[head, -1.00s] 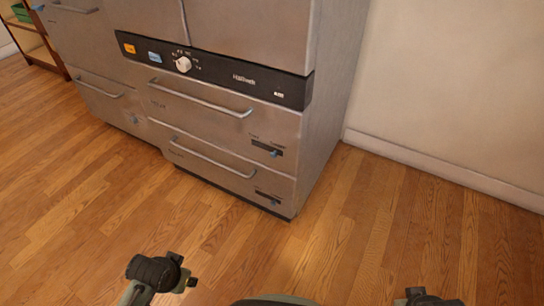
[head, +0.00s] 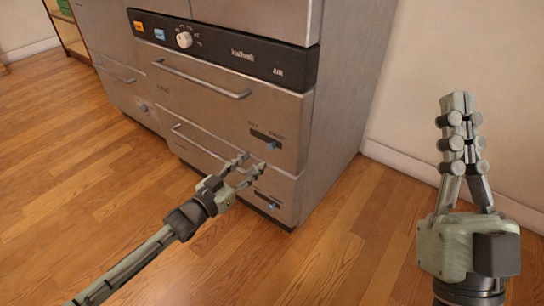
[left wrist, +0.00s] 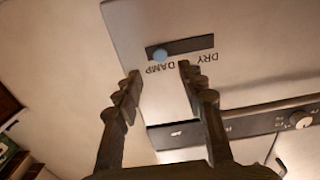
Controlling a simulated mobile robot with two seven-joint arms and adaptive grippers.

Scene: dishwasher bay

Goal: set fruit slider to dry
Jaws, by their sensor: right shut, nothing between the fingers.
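The steel appliance has two stacked drawers at its right, each with a slider; the drawer labels are too small to read. The upper drawer's slider (head: 270,146) has its blue knob at the right, DAMP end. In the left wrist view, upside down, a slider's blue knob (left wrist: 160,56) sits at DAMP, with DRY at the other end. My left gripper (head: 244,164) is open and empty, its fingertips in front of the drawers, below the upper slider. Contact is unclear. The lower slider (head: 266,199) is partly visible. My right gripper (head: 456,102) is shut and empty, pointing up.
A black control panel (head: 225,52) with a white dial (head: 184,40) runs above the drawers. Bar handles (head: 200,80) stick out from the drawer fronts. Wood floor (head: 90,195) is clear in front. A bare wall (head: 430,70) stands at right.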

